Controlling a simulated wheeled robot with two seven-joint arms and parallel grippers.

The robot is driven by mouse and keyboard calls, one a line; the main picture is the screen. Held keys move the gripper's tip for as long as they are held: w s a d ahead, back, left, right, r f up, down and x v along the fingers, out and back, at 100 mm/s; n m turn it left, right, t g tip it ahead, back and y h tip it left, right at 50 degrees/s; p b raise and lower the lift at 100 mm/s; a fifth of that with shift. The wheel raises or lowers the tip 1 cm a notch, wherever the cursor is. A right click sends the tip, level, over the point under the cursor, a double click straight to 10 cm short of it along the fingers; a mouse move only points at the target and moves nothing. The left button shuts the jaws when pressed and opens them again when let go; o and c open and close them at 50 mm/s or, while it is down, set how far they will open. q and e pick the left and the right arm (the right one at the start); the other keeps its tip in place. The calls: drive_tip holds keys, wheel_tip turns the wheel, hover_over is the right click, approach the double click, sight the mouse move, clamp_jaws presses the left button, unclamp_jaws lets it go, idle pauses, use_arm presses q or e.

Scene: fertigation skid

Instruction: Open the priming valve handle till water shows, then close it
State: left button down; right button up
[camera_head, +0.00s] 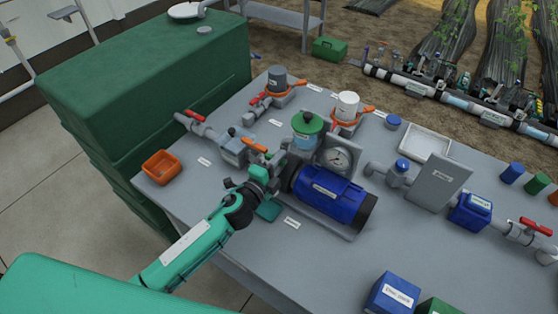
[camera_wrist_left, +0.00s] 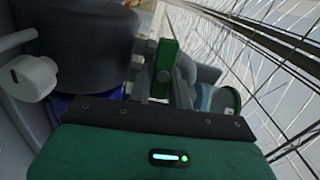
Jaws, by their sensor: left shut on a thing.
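My left gripper (camera_head: 268,165) reaches in from the lower left to the small fittings between the grey block and the blue pump (camera_head: 330,190). It is shut on the priming valve handle, which is mostly hidden by the fingers. A pot with a green lid (camera_head: 307,123) and a pale blue body stands just behind. Running water cannot be made out. My right gripper is out of view.
A pressure gauge (camera_head: 338,158) stands behind the pump. An orange bin (camera_head: 161,167) sits on the left of the grey bench. Another red-handled valve (camera_head: 190,117) is at the back left, and one (camera_head: 536,226) at the far right.

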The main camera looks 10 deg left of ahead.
use_arm(q)
drive_tip(key=shift+f+m, duration=0.15)
drive_tip(key=shift+m, duration=0.45)
drive_tip(key=c, duration=1.4)
unclamp_jaws()
drive_tip(key=shift+o, duration=0.2)
drive_tip(key=b+v, duration=0.4)
drive_tip(key=v, duration=0.9)
drive_tip(key=shift+s, duration=0.4)
drive_tip(key=shift+a, duration=0.15)
